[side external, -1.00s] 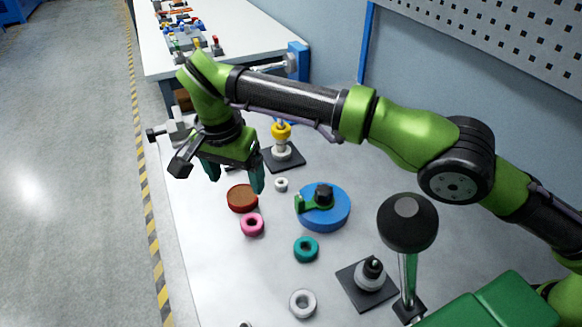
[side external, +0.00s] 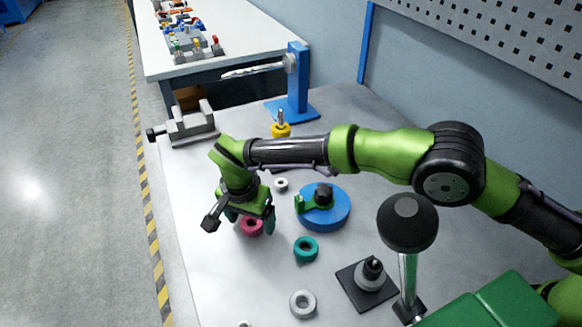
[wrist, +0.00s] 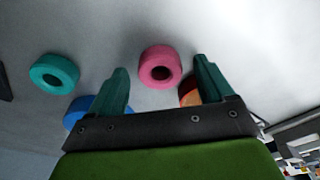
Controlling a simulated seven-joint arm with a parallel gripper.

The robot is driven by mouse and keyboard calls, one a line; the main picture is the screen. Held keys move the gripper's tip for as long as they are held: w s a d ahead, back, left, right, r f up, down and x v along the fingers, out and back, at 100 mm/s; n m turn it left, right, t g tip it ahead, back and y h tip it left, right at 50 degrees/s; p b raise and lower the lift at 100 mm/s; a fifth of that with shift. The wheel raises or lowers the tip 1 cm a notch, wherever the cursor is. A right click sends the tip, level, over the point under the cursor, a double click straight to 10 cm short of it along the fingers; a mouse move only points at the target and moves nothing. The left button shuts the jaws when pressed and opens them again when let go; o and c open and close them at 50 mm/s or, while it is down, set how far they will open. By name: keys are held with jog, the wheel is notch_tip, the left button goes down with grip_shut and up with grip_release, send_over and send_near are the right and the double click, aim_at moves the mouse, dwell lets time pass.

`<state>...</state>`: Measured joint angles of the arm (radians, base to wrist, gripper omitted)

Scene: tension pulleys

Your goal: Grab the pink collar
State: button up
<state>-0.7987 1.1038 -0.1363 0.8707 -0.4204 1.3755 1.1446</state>
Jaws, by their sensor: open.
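The pink collar (side external: 251,226) is a thick ring lying flat on the table. In the side view it shows between the fingers of my gripper (side external: 250,222), which hangs over it and partly hides it. In the wrist view the pink collar (wrist: 160,67) lies ahead of the gap between my two open teal fingertips (wrist: 160,75), a little beyond them. My gripper is open and empty. I cannot tell exactly how high the fingertips are above the collar.
A teal collar (side external: 306,249) lies to the right. A blue disc (side external: 336,214) with a green piece on it stands behind that. A red-brown disc (wrist: 188,92) is partly hidden by my right finger in the wrist view. A white ring (side external: 302,304) lies nearer the front.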

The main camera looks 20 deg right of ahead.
jog(key=shift+f, duration=0.1)
jog(key=c, duration=1.1)
